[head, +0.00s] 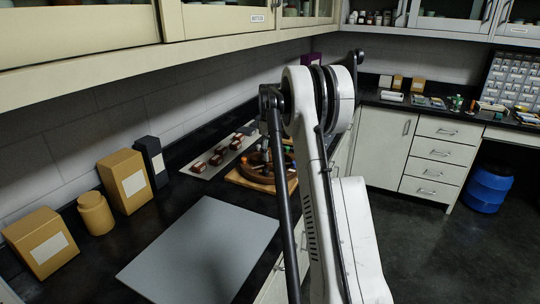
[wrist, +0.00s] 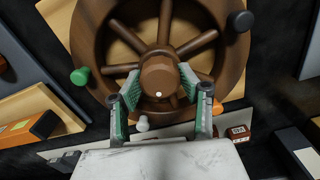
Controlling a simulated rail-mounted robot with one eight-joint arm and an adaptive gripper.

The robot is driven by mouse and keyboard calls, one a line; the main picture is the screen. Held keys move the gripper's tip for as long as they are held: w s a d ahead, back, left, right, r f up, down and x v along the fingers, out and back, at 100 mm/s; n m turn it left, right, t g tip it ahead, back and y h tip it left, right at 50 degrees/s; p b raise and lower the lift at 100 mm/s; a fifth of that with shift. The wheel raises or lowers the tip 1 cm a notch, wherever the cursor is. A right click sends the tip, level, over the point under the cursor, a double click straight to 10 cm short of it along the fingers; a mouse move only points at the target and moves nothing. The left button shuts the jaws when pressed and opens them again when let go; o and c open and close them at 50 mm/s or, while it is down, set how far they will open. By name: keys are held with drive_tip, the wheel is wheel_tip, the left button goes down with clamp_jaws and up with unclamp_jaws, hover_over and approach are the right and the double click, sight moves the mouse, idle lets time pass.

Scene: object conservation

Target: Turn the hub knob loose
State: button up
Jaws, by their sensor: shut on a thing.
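A brown wooden wheel (wrist: 92,38) with several spokes fills the upper part of the wrist view. Its round hub knob (wrist: 158,72), with a small white dot on its face, stands at the centre. My gripper (wrist: 161,84) has its green-padded fingers closed on both sides of the hub knob, touching it. In the head view the wheel (head: 252,174) lies on a wooden board on the dark counter, partly hidden behind my arm. The gripper and the knob are hard to make out there.
Coloured pegs, green (wrist: 80,76), dark (wrist: 240,21) and white (wrist: 143,123), sit around the wheel's rim. A grey mat (head: 200,250) lies in front on the counter. Yellow boxes (head: 126,180) stand at the wall. Small reddish-brown blocks (head: 216,160) lie beside the wheel.

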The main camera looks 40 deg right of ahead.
sight(270, 152)
drive_tip(key=shift+n, duration=1.7)
drive_tip(key=o, duration=1.2)
drive_tip(key=shift+c, duration=0.2)
wheel_tip(270, 152, up, 12)
